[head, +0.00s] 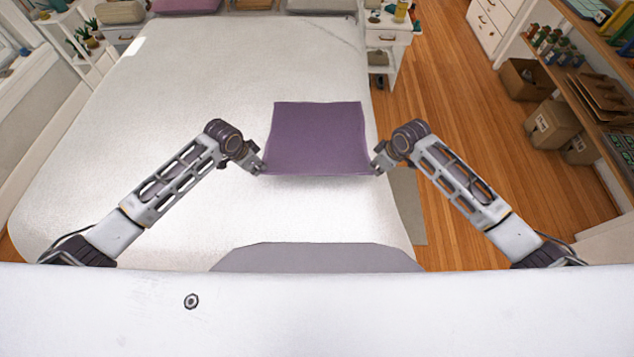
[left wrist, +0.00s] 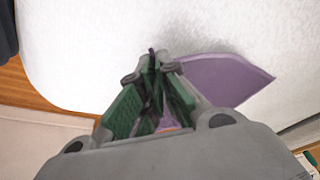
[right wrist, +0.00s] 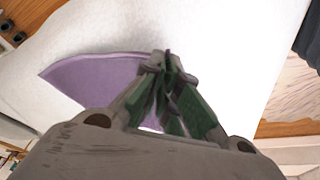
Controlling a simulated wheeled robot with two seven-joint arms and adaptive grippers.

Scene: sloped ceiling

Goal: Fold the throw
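The purple throw (head: 316,138) is spread as a rough square over the white bed, its near edge straight and seemingly a little raised, with a faint shadow below. My left gripper (head: 261,170) is at its near left corner and my right gripper (head: 376,169) at its near right corner. In the left wrist view the fingers (left wrist: 153,58) are together at the throw (left wrist: 225,78), with purple cloth between them. In the right wrist view the fingers (right wrist: 166,62) are likewise together at the throw (right wrist: 95,78). The pinched corners are hidden by the fingers.
The white bed (head: 150,110) is clear around the throw, with pillows (head: 185,5) at its far end. A white nightstand (head: 388,35) stands far right. Shelves with boxes (head: 552,125) line the right side beyond the wooden floor (head: 480,140).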

